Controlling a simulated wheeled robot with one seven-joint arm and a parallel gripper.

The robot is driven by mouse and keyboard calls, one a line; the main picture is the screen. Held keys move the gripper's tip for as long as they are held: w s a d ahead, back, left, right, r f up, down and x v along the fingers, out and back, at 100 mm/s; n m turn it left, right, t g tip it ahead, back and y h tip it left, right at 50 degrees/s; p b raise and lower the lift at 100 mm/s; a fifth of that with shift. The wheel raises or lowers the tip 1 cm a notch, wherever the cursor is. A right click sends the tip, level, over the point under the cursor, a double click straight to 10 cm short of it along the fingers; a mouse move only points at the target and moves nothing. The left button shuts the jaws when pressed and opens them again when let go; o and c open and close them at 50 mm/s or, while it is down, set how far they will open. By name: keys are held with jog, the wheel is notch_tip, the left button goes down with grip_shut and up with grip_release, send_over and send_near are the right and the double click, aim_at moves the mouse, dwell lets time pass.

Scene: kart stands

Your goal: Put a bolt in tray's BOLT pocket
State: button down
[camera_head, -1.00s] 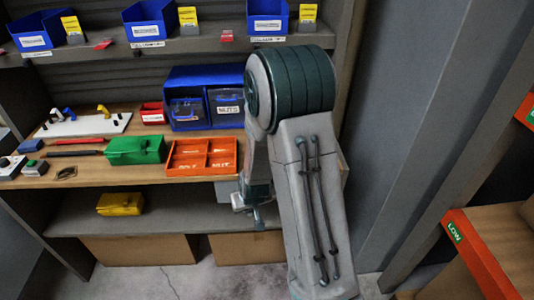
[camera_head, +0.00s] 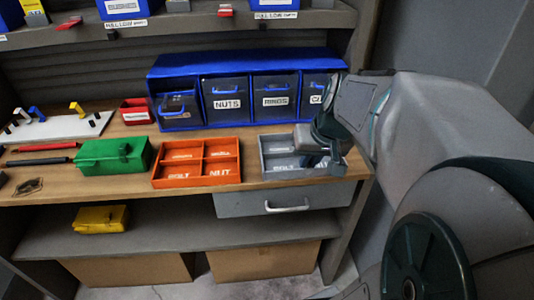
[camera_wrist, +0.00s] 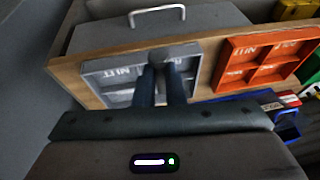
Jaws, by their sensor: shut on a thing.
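A grey tray (camera_head: 268,173) with a BOLT label in its front left pocket sits at the right end of the wooden bench. My gripper (camera_wrist: 166,70) is over this tray, its fingers pointing down among the pockets in the wrist view. It is shut on a small dark grey bolt (camera_wrist: 169,56), mostly hidden between the fingertips. I cannot tell whether the bolt touches the tray floor. In the head view my wrist covers the tray's right part. An orange tray (camera_head: 197,184) with BOLT and NUT labels lies to its left.
A blue bin rack (camera_head: 245,65) with labelled drawers stands behind the trays. A green box (camera_head: 112,155) and a small red bin (camera_head: 135,112) are farther left. A grey drawer (camera_head: 240,205) with a handle hangs under the bench. Bench room between the trays is narrow.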

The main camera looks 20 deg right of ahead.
jog(key=shift+s+r, duration=0.15)
jog(key=shift+s, duration=0.05)
send_over(284, 168)
jog(key=s, duration=0.1)
jog(key=f, duration=0.7)
jog(key=shift+s, duration=0.2)
jog(key=shift+f, duration=1.9)
jog(key=shift+f, duration=0.15)
jog(key=c, duration=1.5)
grip_release()
